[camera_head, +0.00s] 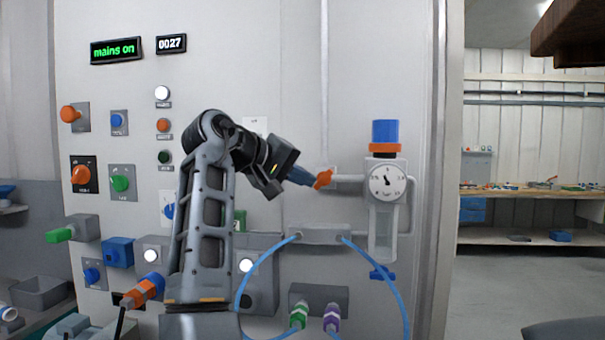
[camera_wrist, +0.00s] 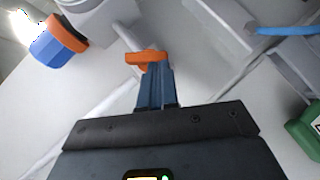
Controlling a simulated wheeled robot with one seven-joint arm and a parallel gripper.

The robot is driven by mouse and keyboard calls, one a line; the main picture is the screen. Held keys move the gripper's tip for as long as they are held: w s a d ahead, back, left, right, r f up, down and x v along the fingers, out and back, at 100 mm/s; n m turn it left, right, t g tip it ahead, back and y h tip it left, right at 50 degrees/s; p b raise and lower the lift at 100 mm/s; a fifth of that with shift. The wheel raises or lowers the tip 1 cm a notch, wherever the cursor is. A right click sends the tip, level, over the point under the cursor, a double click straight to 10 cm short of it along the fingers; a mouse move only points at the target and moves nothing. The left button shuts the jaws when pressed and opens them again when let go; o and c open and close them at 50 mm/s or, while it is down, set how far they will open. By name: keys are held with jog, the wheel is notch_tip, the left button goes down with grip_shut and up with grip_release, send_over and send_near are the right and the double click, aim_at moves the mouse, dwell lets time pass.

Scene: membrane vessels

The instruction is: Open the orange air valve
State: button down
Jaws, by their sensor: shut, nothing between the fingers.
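The orange air valve handle (camera_head: 323,179) sits on a grey pipe left of the pressure gauge in the head view. It also shows in the wrist view (camera_wrist: 147,57), lying crosswise just beyond my fingertips. My gripper (camera_head: 308,179) reaches to it from the left, with its blue fingers together. In the wrist view the shut fingers (camera_wrist: 154,72) end right at the handle and partly cover it. I cannot tell whether they touch it. Nothing is held between them.
The round gauge (camera_head: 387,182) with a blue and orange regulator knob (camera_head: 385,136) stands right of the valve. Blue hoses (camera_head: 262,262) loop below from a grey block (camera_head: 320,236). Several switches and knobs cover the panel at left. Open floor lies at right.

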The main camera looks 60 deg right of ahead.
jog(key=shift+f+n+g+h, duration=0.8)
jog(key=shift+n+g+h, duration=0.3)
jog(key=shift+n+g, duration=0.15)
jog(key=shift+w, duration=0.1)
